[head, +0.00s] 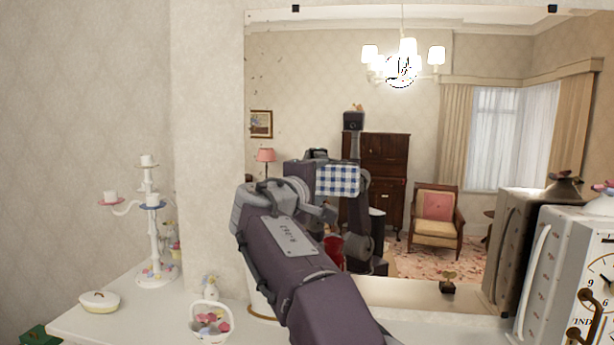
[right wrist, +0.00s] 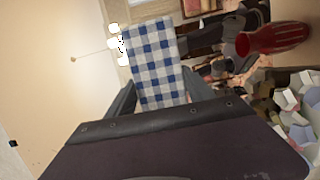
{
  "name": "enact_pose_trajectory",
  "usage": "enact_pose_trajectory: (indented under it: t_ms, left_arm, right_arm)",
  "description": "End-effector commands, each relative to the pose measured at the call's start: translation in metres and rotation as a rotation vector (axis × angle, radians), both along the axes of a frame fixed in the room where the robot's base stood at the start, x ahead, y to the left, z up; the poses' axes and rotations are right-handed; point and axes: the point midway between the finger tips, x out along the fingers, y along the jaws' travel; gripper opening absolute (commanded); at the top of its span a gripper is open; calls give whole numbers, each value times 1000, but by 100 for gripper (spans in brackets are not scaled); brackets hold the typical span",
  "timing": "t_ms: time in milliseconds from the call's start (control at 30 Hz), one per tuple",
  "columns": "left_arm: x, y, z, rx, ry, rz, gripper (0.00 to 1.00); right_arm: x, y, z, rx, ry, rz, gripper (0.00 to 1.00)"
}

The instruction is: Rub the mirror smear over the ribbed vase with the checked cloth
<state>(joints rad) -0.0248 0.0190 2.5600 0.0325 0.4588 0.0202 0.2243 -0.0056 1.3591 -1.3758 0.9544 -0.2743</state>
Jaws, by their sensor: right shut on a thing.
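The large mirror (head: 325,75) stands on the mantel and reflects the room. My right gripper (head: 318,183) is in front of the mirror's lower left part, shut on the blue-and-white checked cloth (right wrist: 155,62). In the head view, a checked patch shows at the gripper; I cannot tell how much is reflection. A red ribbed vase (right wrist: 272,38), or its reflection, shows at the upper right of the right wrist view. In the head view, only a red patch shows behind my right arm. I cannot make out the smear; my arm may hide it. My left gripper is not in view.
A white candelabra (head: 153,225), a lidded dish (head: 100,301) and a small basket (head: 209,322) stand on the mantel (head: 140,315) at left. A white clock (head: 570,270) stands at right. Mantel room shows between my arm and the clock.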

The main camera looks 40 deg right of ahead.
Motion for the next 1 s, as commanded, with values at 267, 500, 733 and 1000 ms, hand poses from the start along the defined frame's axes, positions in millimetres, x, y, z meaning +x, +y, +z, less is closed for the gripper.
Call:
enact_pose_trajectory:
  t_ms: [267, 500, 733, 1000]
  left_arm:
    - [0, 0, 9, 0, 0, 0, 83]
    - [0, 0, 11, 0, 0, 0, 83]
    - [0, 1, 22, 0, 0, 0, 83]
    - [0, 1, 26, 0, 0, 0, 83]
  right_arm:
    - [22, 16, 2, -2, 1, 3, 0]
    - [28, 22, 1, -4, 1, 0, 0]
    - [45, 34, 3, -3, 3, -6, 0]
    - [56, 44, 1, -3, 1, -8, 0]
